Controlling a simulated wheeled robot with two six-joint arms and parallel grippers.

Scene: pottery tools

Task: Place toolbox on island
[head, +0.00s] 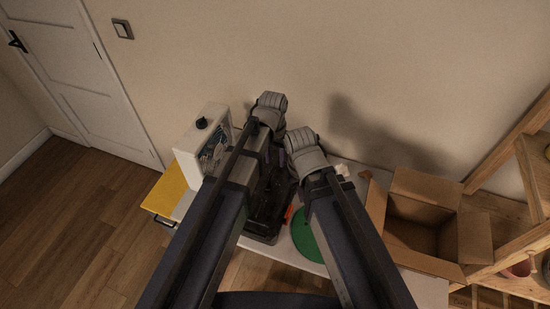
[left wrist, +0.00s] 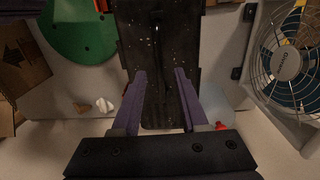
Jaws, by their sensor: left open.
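A black, speckled case that looks like the toolbox (head: 262,222) lies on the pale table, partly hidden by my arms in the head view. It fills the middle of the left wrist view (left wrist: 160,40), with a raised dark strip along it. My left gripper (left wrist: 161,75) is open, its two purple fingers spread over the black case. I cannot tell whether they touch it. I cannot identify the island.
A white boxed fan (head: 200,142) stands close left of the black case. A yellow item (head: 167,190) is at the table's left end. A green disc (head: 305,238) and an open cardboard box (head: 415,235) are to the right. A wooden shelf (head: 530,180) stands far right; the wall is behind.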

